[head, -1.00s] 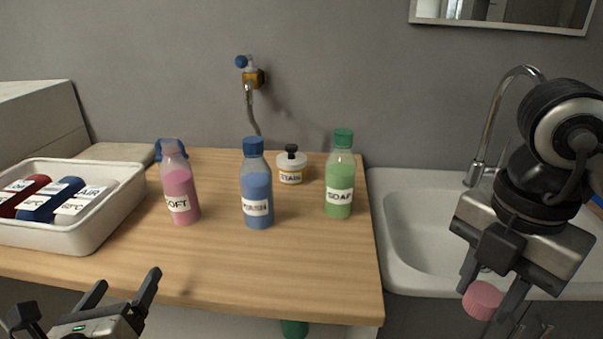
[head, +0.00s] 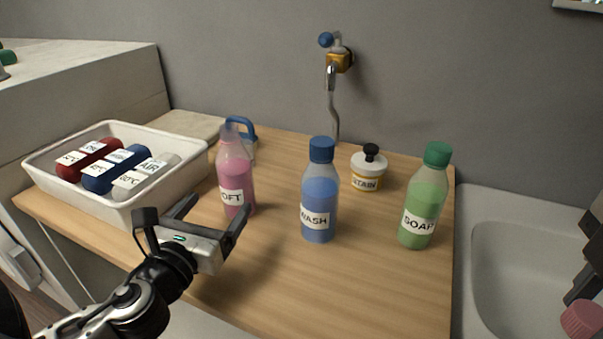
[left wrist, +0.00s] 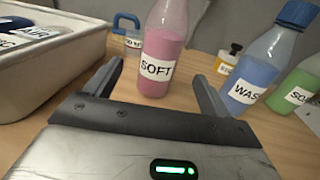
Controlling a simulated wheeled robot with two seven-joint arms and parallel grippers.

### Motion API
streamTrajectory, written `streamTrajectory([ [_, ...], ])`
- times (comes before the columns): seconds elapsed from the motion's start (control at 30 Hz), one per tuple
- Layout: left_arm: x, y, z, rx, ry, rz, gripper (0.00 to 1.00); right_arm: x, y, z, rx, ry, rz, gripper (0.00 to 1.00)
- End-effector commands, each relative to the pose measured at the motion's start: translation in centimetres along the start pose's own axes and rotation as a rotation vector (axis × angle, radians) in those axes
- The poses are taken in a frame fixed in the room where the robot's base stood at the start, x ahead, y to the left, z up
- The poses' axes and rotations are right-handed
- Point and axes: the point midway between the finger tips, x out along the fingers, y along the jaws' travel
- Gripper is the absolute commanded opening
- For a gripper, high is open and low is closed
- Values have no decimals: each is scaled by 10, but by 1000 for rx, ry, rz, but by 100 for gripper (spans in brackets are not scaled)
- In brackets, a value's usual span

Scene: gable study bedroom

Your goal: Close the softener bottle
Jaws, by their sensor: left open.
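The softener bottle (head: 236,172), pink and labelled SOFT, stands upright on the wooden counter with its neck uncapped. It also shows in the left wrist view (left wrist: 163,48), just ahead of and between the fingers. My left gripper (head: 215,209) is open and empty, low in front of the bottle, its fingers pointing at it; the left wrist view shows the fingertips (left wrist: 157,74) spread on either side of its lower part. My right gripper (head: 580,287), partly cut off at the right edge, holds the pink cap (head: 582,319) over the sink side, away from the bottle.
A blue WASH bottle (head: 320,200) stands right of the softener, then a STAIN jar (head: 368,170) and a green SOAP bottle (head: 424,205). A white tray (head: 128,211) with labelled rolls is on the left. A blue-handled item (head: 243,128) stands behind. The front counter is clear.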

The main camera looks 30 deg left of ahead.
Motion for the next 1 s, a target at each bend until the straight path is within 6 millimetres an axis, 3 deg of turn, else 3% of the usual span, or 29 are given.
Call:
streamTrajectory([
  [0.1,22,0,4,1,-6,-2,83,-6,0,0,0,0,0,12],
  [0.3,48,0,2,0,-2,0,83,-9,0,0,0,0,0,12],
  [0.73,54,0,1,0,-1,0,83,-9,0,0,0,0,0,12],
  [1.0,90,0,2,0,-3,1,83,-15,0,0,0,0,0,12],
])
